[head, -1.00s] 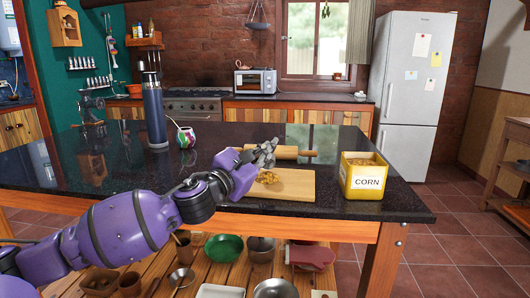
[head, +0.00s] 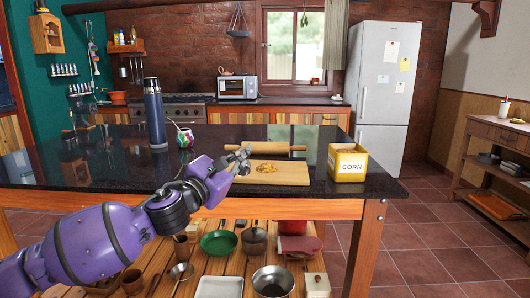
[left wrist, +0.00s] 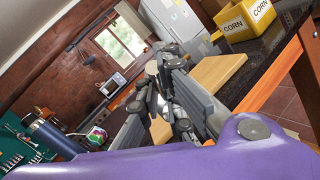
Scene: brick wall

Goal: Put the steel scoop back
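I cannot make out a steel scoop with certainty. A small round steel piece with a handle (head: 181,271) lies on the lower shelf; I cannot tell if it is the scoop. The yellow CORN box (head: 348,165) stands right of the board. My right gripper is out of view.
A rolling pin (head: 288,149) lies behind the kernels. A blue flask (head: 155,115) and a patterned cup (head: 185,137) stand left on the dark counter (head: 110,150). The lower shelf holds a green bowl (head: 219,243), a steel bowl (head: 272,281) and a white tray (head: 220,287).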

